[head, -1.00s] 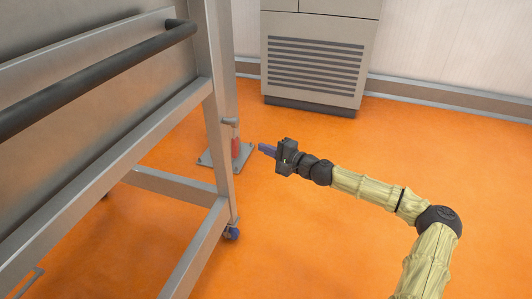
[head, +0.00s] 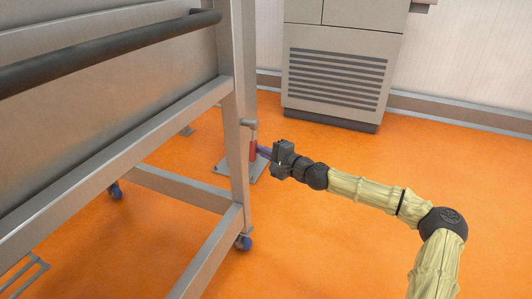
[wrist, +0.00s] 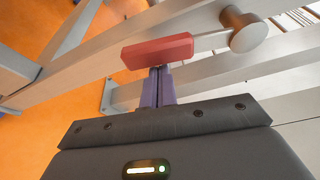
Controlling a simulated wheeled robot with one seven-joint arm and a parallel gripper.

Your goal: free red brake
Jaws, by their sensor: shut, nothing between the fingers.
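The red brake (head: 253,149) is a red grip hanging from a grey pivot on a post behind the steel frame's leg. In the wrist view the red grip (wrist: 157,51) lies across the picture, joined by a thin rod to a grey round hub (wrist: 246,31). My gripper (head: 262,151) is at the right of the red grip. Its purple fingers are shut with nothing between them, and in the wrist view the fingertips (wrist: 160,72) meet the lower edge of the grip in the picture. I cannot tell whether they touch it.
A steel frame (head: 232,135) with a dark handrail (head: 100,54) and blue-wheeled casters (head: 243,242) fills the left. A floor plate (head: 222,167) lies at the post's foot. A grey vented cabinet (head: 338,75) stands behind. The orange floor (head: 330,235) is clear at front right.

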